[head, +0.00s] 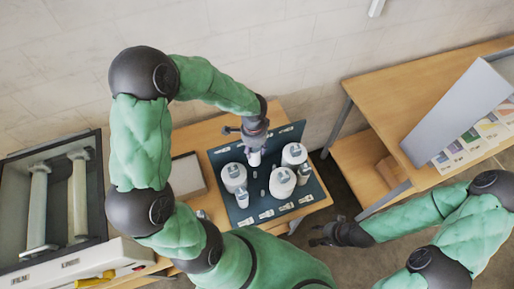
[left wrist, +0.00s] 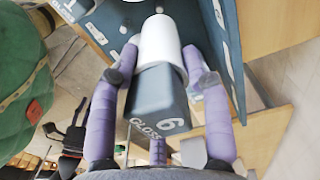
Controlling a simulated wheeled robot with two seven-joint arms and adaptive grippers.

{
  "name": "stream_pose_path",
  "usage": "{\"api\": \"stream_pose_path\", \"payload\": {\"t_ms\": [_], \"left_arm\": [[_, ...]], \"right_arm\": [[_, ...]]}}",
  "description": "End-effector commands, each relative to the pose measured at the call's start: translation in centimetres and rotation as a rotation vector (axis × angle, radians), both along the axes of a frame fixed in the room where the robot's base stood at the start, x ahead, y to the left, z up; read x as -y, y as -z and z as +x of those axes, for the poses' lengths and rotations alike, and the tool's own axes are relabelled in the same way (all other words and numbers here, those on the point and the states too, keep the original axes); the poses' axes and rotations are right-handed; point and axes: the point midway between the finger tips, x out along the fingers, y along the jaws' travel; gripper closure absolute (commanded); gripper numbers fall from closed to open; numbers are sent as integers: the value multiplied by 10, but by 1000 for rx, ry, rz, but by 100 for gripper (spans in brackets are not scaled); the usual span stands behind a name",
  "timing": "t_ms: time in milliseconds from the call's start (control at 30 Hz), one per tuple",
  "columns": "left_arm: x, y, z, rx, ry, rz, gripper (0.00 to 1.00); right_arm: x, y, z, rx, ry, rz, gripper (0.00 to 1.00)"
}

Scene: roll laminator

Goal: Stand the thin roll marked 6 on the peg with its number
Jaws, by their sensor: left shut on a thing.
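My left gripper (head: 254,143) is shut on a thin white roll (head: 254,159) above the back part of the dark teal peg board (head: 226,154). In the left wrist view, the two purple fingers of the gripper (left wrist: 161,78) clasp the roll (left wrist: 160,42) by its grey end block, marked "6 GLOSS". The roll's white end points away toward the board, and I cannot tell whether it touches a peg. Bare pegs show on the board, but their numbers are too small to read. My right gripper (head: 326,238) hangs right of the board; its jaw state is unclear.
Wide white rolls (head: 234,177) and thin rolls (head: 242,198) stand on the board near the held roll. White labels line its front. A grey box (head: 187,172) lies left of it. The laminator (head: 50,200) is far left; a wooden desk (head: 400,90) is at right.

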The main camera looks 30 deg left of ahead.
Motion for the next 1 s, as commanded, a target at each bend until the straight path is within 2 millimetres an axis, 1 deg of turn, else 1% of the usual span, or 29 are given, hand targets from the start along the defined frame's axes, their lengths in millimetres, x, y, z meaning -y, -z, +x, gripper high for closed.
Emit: {"api": "stream_pose_path", "payload": {"t_ms": [1000], "left_arm": [[0, 85, 0, 0, -1, 0, 86]], "right_arm": [[0, 64, 0, 1, 0, 0, 60]]}}
